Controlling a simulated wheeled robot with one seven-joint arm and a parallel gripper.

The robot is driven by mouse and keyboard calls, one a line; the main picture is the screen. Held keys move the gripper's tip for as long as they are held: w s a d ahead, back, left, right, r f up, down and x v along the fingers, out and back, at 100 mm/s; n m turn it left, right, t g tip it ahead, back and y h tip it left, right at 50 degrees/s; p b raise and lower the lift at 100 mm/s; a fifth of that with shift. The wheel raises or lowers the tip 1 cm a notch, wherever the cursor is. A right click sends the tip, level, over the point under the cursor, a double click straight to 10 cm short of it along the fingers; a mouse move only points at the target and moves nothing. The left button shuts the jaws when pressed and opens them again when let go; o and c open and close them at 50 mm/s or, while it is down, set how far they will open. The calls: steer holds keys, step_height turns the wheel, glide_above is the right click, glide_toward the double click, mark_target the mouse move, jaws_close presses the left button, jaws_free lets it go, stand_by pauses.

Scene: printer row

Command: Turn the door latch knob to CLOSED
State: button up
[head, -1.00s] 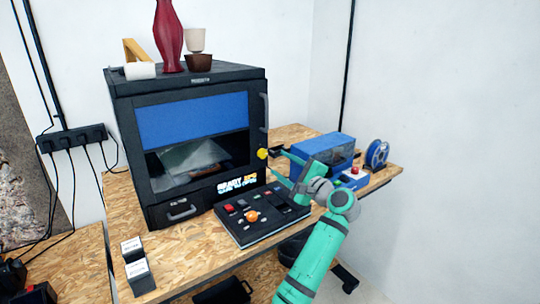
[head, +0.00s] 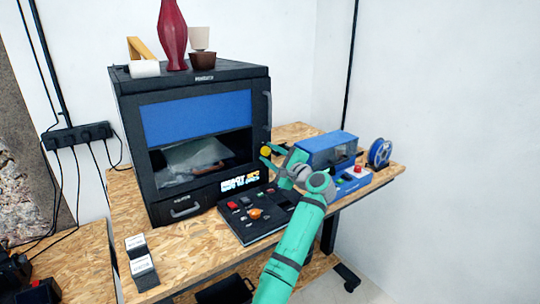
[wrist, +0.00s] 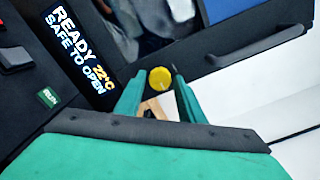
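The yellow door latch knob (head: 265,151) sits at the right front edge of the black printer (head: 190,74), beside its windowed door. In the wrist view the round knob (wrist: 161,78) shows between my two green fingertips. My gripper (head: 268,154) is open, with its fingers spread to either side of the knob in the picture; the wrist view also shows the gripper (wrist: 159,82). I cannot tell whether either finger touches it. I see no readable mark for the knob's turn position.
A display (wrist: 80,45) reads READY, 22°C, SAFE TO OPEN. A dark door handle (wrist: 255,47) runs near the fingers. A button panel (head: 256,212) lies in front of the printer. A blue machine (head: 328,150) and blue spool (head: 379,152) stand to the right.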

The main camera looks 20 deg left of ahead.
steer(key=c, duration=0.6)
steer(key=shift+c, duration=0.2)
steer(key=shift+n, duration=0.3)
steer(key=n, duration=0.3)
steer(key=shift+a+n, duration=0.1)
steer(key=shift+n, duration=0.2)
steer(key=n, duration=0.3)
steer(key=shift+n, duration=0.4)
steer(key=n, duration=0.5)
steer(key=shift+n, duration=2.5)
steer(key=shift+s+a, duration=0.1)
